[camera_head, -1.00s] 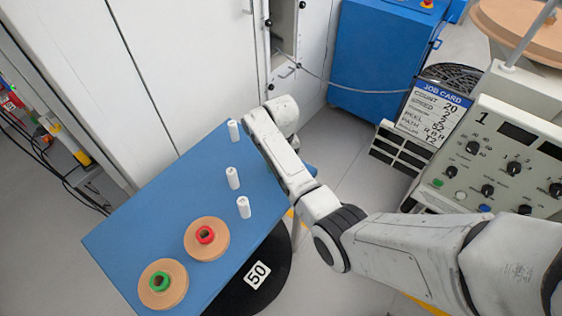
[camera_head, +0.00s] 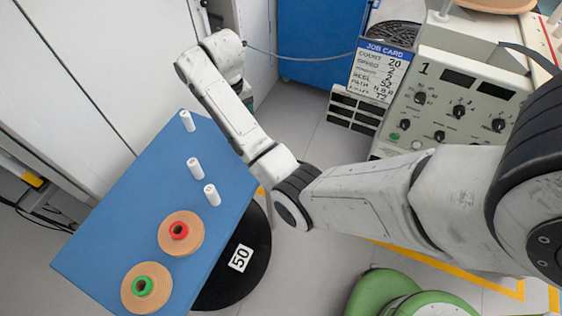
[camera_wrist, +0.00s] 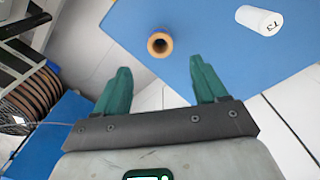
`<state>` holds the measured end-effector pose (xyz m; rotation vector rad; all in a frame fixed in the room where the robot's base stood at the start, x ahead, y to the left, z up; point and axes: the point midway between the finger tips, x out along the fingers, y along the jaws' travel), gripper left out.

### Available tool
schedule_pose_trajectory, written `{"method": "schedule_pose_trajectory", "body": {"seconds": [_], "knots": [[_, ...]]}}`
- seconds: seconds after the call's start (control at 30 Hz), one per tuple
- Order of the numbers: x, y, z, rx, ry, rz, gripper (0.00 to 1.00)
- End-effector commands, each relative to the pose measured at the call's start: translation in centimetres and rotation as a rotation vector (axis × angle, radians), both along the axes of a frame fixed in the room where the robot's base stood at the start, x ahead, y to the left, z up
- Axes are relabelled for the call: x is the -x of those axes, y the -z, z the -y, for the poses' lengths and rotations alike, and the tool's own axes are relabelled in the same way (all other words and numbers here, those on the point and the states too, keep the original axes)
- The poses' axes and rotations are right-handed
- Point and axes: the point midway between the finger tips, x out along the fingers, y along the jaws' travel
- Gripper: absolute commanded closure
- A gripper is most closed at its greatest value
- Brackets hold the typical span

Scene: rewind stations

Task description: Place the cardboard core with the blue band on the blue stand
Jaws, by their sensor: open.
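In the wrist view a cardboard core (camera_wrist: 170,44) stands on the blue table top near its edge, seen almost end-on with its round hole facing me. A thin bluish tint shows at its rim. My gripper (camera_wrist: 159,66) has its two green fingers spread wide and empty. The core lies beyond the fingertips, between their lines, not touched by them. I see no separate blue stand that I can name with certainty.
The blue table (camera_head: 130,205) carries several white cylinders (camera_head: 194,167) and two wooden discs, one with a red ring (camera_head: 179,230), one with a green ring (camera_head: 142,286). A white cylinder marked T3 (camera_wrist: 259,20) lies right of the core. A control panel (camera_head: 470,105) stands right.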

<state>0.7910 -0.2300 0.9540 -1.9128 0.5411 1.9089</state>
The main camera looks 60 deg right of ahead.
Motion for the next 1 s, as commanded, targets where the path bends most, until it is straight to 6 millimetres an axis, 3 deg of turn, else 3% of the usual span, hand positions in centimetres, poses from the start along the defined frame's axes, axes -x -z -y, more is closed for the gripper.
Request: {"method": "schedule_pose_trajectory", "body": {"seconds": [0.17,0.3,0.47,0.7,0.83,1.0], "knots": [[3.4,3.4,-2.9,0.013,-0.067,-0.001,0.28],[8.1,6.4,-6.2,0.03,-0.159,0.012,0.28],[14.1,8.3,-9.8,0.042,-0.269,0.031,0.28],[22.4,8.4,-13.7,0.044,-0.418,0.063,0.28],[25.0,7.9,-14.7,0.043,-0.464,0.074,0.28],[26.1,7.5,-15.1,0.041,-0.487,0.081,0.28]]}}
